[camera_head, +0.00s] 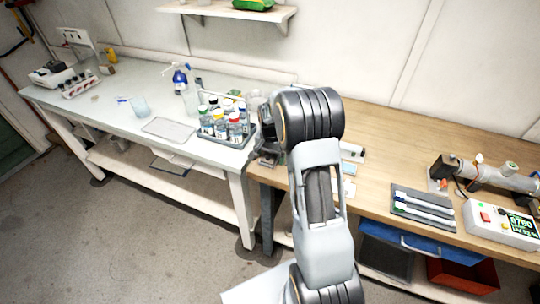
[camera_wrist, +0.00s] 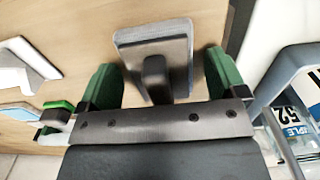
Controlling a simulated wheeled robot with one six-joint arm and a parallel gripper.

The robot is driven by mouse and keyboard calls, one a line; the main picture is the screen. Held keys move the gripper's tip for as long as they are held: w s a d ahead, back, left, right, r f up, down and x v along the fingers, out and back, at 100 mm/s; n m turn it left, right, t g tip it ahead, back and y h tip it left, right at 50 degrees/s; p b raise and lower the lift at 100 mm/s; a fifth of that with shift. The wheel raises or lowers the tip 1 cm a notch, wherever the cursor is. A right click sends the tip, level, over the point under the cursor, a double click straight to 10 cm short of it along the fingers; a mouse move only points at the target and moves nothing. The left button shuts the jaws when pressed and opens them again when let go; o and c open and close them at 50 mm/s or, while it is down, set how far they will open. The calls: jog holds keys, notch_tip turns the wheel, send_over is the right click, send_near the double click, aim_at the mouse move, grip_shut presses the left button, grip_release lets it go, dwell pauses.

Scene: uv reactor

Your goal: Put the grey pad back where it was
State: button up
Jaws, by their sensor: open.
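A grey pad (camera_wrist: 126,42) with a dark upright grip lies flat on the wooden bench in the wrist view. My gripper (camera_wrist: 162,82) is open, with one green finger on each side of the grip. In the head view my arm hides most of this spot, and my gripper (camera_head: 265,150) shows only in part at the left end of the wooden bench. The pad cannot be made out there.
A rack of bottles (camera_head: 228,130) stands close to the left, and its edge (camera_wrist: 275,85) shows at the right of the wrist view. A dark mat with pens (camera_head: 423,208), a meter box (camera_head: 500,224) and a tube apparatus (camera_head: 490,175) occupy the right of the wooden bench (camera_head: 400,135).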

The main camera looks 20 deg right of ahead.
notch_tip(320, 180, up, 12)
jog(key=shift+f+b, duration=0.25)
jog(key=shift+b, duration=0.25)
jog(key=s+a+r+n+t, duration=0.2)
jog(key=s+a+r+n, duration=0.3)
jog(key=s, duration=0.5)
jog(key=s+a+n+t, duration=0.2)
jog(key=s+a+n, duration=0.2)
jog(key=s, duration=0.8)
jog(key=shift+a+f+n, duration=0.3)
jog(key=shift+a+f, duration=0.15)
jog(key=shift+a, duration=0.3)
